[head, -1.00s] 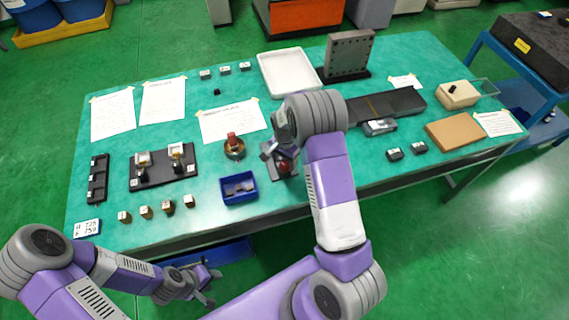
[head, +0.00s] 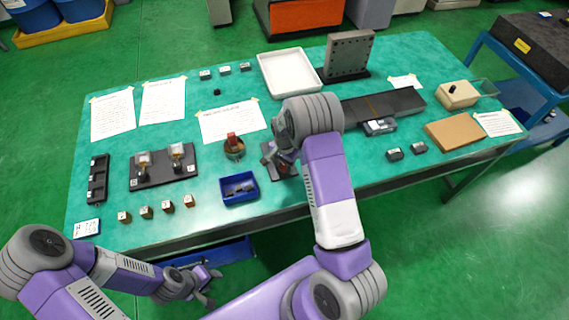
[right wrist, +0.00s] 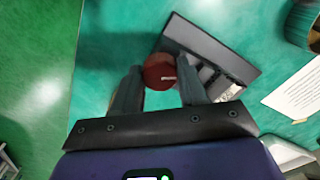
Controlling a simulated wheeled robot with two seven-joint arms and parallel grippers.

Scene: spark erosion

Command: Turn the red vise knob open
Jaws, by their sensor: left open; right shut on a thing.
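The red vise knob (right wrist: 159,72) shows between the fingers of my right gripper (right wrist: 160,78) in the right wrist view. The fingers are closed on it from both sides. The dark vise (right wrist: 212,58) lies beyond the knob, with its dark base plate on the green table. In the head view the vise (head: 269,174) is near the table's front edge and is largely hidden by my right gripper (head: 276,157); the knob cannot be made out there. My left gripper (head: 207,283) is open and empty, low in front of the table.
A blue bin (head: 239,188) stands just left of the vise. A round fixture with a red top (head: 233,144) is behind the bin. A black fixture plate (head: 164,172) and several small blocks lie further left. A dark grey slab (head: 384,105) lies to the right.

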